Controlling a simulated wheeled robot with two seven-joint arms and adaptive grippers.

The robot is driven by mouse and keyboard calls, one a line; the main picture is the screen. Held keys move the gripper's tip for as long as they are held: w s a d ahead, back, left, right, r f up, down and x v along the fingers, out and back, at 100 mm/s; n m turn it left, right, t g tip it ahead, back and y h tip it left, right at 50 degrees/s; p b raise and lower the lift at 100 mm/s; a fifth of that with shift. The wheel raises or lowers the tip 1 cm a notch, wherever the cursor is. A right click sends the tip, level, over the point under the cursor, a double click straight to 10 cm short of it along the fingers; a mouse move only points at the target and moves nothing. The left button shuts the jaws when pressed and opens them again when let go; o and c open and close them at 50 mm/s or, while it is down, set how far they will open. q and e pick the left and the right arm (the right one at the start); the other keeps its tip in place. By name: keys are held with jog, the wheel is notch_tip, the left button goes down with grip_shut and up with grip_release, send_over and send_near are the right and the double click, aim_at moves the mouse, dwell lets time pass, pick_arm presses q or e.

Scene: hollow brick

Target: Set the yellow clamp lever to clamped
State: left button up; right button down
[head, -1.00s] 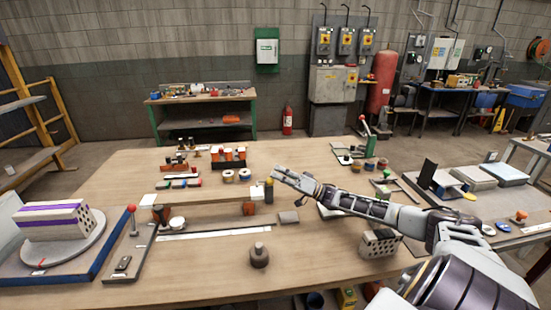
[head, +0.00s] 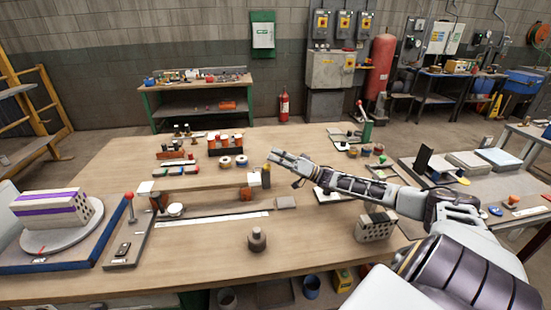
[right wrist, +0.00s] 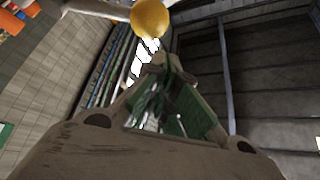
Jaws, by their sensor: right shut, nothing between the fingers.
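The yellow clamp lever shows as a small yellow tip (head: 266,168) on a grey post at the right end of the long pale beam (head: 208,183). In the right wrist view a round yellow knob (right wrist: 151,18) fills the top middle. My right gripper (head: 272,156) is just above and beside the yellow tip in the head view. In the right wrist view the fingers of my right gripper (right wrist: 172,64) are shut and empty, close below the knob. I cannot tell whether they touch it. The lever's arm is hidden or too small to make out. My left gripper is out of view.
A dark weight (head: 257,240) stands in front on the wooden table (head: 200,262). A hollow brick (head: 376,226) sits under my right forearm. A red-knobbed lever (head: 129,201) and a striped brick (head: 58,207) on a turntable are at left. The front middle is mostly clear.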

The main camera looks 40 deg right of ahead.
notch_tip(320, 180, up, 8)
jog(key=shift+r, duration=0.15)
dwell(0.4)
dwell(0.7)
